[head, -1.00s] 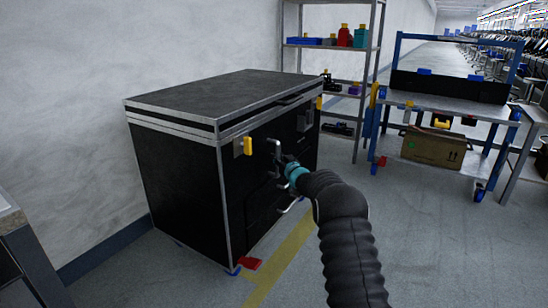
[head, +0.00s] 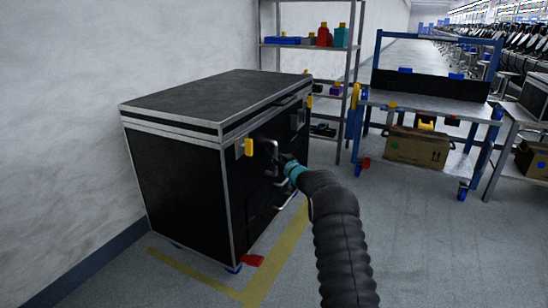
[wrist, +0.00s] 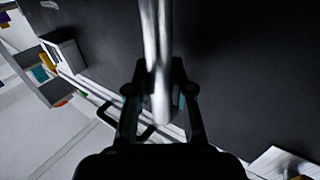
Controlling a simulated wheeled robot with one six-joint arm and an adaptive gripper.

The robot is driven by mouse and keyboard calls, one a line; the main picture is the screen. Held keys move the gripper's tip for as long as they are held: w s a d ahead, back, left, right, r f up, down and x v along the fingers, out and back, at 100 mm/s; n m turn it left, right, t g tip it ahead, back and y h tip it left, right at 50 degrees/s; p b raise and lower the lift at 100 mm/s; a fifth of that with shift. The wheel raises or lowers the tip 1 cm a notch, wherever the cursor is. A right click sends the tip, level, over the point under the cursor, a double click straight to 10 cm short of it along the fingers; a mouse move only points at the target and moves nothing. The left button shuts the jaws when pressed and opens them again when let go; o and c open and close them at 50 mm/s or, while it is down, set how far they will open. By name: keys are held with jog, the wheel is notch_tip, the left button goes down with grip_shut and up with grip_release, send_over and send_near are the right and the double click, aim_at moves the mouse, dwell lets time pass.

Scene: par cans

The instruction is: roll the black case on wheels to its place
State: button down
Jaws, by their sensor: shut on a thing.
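The black case (head: 180,180) has silver edges, a grey-black top and small wheels, and stands upright by the wall in the head view. My gripper (head: 279,160) is at its front face, shut on a metal bar handle (head: 268,146). In the wrist view the handle (wrist: 158,45) runs between the fingers of my gripper (wrist: 160,85). A red pedal (head: 252,260) shows at the near bottom corner beside a blue wheel part. Yellow floor tape (head: 285,250) forms a corner in front of the case, with one leg along its near side. The far wheels are hidden.
A shelf rack (head: 352,75) with bins and bottles stands behind the case. A blue-framed cart (head: 440,102) with a cardboard box (head: 417,147) stands to the right. The wall (head: 60,120) is close on the left. The floor (head: 430,250) at the front right is clear.

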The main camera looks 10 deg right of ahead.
dwell(0.3)
jog(key=c, duration=1)
grip_release()
jog(key=shift+c, duration=0.2)
jog(key=shift+d, duration=0.15)
jog(key=v, duration=1.2)
